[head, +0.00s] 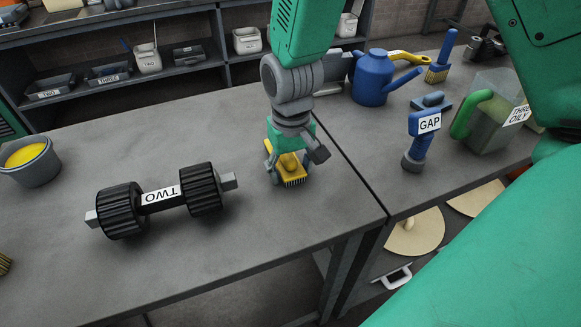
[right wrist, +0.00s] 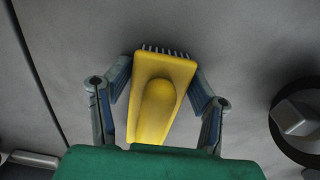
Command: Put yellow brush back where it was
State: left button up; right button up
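The yellow brush (head: 292,165) is at the right end of the near table, bristles down. In the right wrist view the yellow brush (right wrist: 157,98) lies between the fingers, its bristles at the top. My right gripper (head: 287,162) reaches down over it, and the right wrist view shows the two fingers (right wrist: 160,88) against both sides of the brush head. The gripper appears shut on it. The bristles are at or just above the tabletop; I cannot tell whether they touch. My left gripper is not in view.
A black dumbbell-shaped roller marked TWO (head: 160,198) lies left of the brush. A grey bucket with yellow contents (head: 30,162) stands far left. The right table holds a blue can (head: 371,80), a blue GAP tool (head: 420,135), a blue-handled brush (head: 441,62) and a clear jug (head: 490,125).

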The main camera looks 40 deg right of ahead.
jog(key=shift+a+f, duration=0.1)
jog(key=shift+f, duration=0.15)
jog(key=shift+r, duration=0.15)
jog(key=shift+w+r, duration=0.1)
jog(key=shift+r, duration=0.25)
notch_tip(320, 180, up, 12)
jog(key=p, duration=0.2)
jog(key=shift+p, duration=0.3)
jog(key=shift+f, duration=0.1)
